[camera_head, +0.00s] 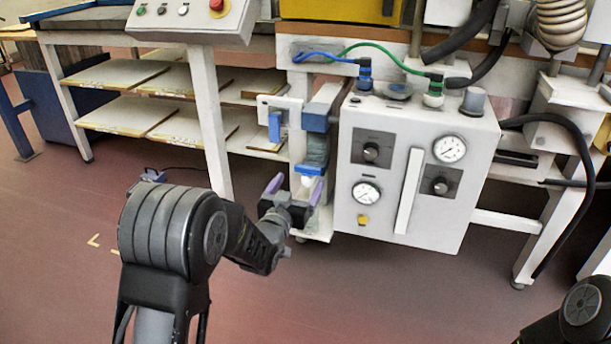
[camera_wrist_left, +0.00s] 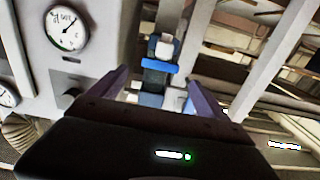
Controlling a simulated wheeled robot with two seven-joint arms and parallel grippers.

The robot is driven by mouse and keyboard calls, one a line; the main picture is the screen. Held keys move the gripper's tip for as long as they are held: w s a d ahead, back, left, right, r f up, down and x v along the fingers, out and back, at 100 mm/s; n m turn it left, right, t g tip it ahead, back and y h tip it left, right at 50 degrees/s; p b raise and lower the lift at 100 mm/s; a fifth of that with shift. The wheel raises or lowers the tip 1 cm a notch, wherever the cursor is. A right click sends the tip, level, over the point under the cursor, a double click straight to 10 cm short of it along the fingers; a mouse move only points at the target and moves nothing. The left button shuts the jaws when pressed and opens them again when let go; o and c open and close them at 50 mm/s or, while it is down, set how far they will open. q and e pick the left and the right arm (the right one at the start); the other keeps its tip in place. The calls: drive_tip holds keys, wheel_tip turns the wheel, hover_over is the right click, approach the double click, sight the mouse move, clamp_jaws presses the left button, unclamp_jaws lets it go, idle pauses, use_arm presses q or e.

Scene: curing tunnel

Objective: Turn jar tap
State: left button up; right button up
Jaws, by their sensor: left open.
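A slim dark jar (camera_head: 316,148) with a blue top (camera_head: 315,120) hangs upright at the left side of the white cabinet. In the left wrist view the open left gripper (camera_wrist_left: 160,92) faces the jar assembly, where a blue band (camera_wrist_left: 160,66) shows between the fingers. The gripper body hides part of it. My right gripper is out of view.
The white cabinet (camera_head: 381,222) with gauges, knobs and a long handle stands close right of the left gripper. Blue and green hoses (camera_head: 385,46) run above it. Shelves (camera_head: 140,112) and a control-panel post (camera_head: 208,120) stand left. The floor (camera_head: 380,300) in front is clear.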

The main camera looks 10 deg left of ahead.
sight(307, 170)
use_arm(q)
drive_tip(key=w, duration=0.3)
drive_tip(key=w+b, duration=0.1)
drive_tip(key=w, duration=0.1)
drive_tip(key=shift+w+d, duration=0.2)
drive_tip(key=shift+w, duration=0.2)
drive_tip(key=shift+c, duration=0.5)
drive_tip(key=c, duration=1.3)
drive_tip(key=shift+o, duration=0.2)
